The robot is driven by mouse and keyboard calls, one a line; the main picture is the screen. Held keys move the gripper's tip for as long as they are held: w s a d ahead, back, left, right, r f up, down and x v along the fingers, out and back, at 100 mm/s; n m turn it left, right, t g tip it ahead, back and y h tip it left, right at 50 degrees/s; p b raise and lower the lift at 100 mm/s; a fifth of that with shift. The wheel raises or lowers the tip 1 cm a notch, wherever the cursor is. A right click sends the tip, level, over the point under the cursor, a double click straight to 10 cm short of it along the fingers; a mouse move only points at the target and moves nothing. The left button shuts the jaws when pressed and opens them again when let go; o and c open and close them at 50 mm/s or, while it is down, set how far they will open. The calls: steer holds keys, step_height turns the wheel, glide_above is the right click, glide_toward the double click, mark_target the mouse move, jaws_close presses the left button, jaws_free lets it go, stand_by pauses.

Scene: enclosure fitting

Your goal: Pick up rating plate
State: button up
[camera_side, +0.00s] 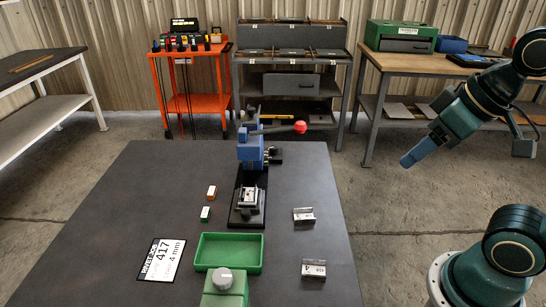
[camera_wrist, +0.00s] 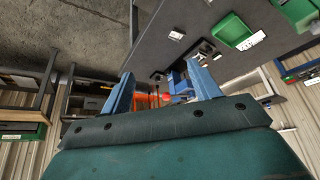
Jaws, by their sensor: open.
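My gripper (camera_side: 408,160) hangs in the air to the right of the dark table, well away from the small parts. In the wrist view my gripper (camera_wrist: 163,75) has its two blue fingers apart with nothing between them. I cannot tell for certain which part is the rating plate. Two small metallic pieces with dark marks lie on the table's right side: a nearer piece (camera_side: 314,268) and a farther piece (camera_side: 304,215). A small pale part (camera_side: 249,197) sits in the black fixture (camera_side: 247,216) below the blue press (camera_side: 251,152).
A green tray (camera_side: 229,238), a green box with a grey knob (camera_side: 222,284), a printed white card (camera_side: 162,260) and small orange (camera_side: 211,192) and green (camera_side: 205,214) blocks are on the table (camera_side: 120,215). The press's red-knobbed lever (camera_side: 300,127) sticks out to the right.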

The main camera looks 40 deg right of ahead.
steer(key=w+a+r+m+g, duration=0.1)
steer(key=w+a+m+g, duration=0.1)
steer(key=w, duration=0.7)
steer(key=w+a+r+m+g, duration=0.1)
steer(key=w+a+r+m, duration=0.15)
steer(key=w, duration=0.65)
steer(key=w+a+f+m+g, duration=0.2)
steer(key=w+a+f+m, duration=0.2)
steer(key=w+a+f, duration=0.4)
steer(key=w+f, duration=0.3)
steer(key=w, duration=0.3)
steer(key=shift+w+g, duration=0.3)
steer(key=shift+m, duration=0.25)
glide_above(248, 195)
steer(key=shift+w+f, duration=0.1)
steer(key=shift+f, duration=4.2)
steer(key=shift+f, duration=0.1)
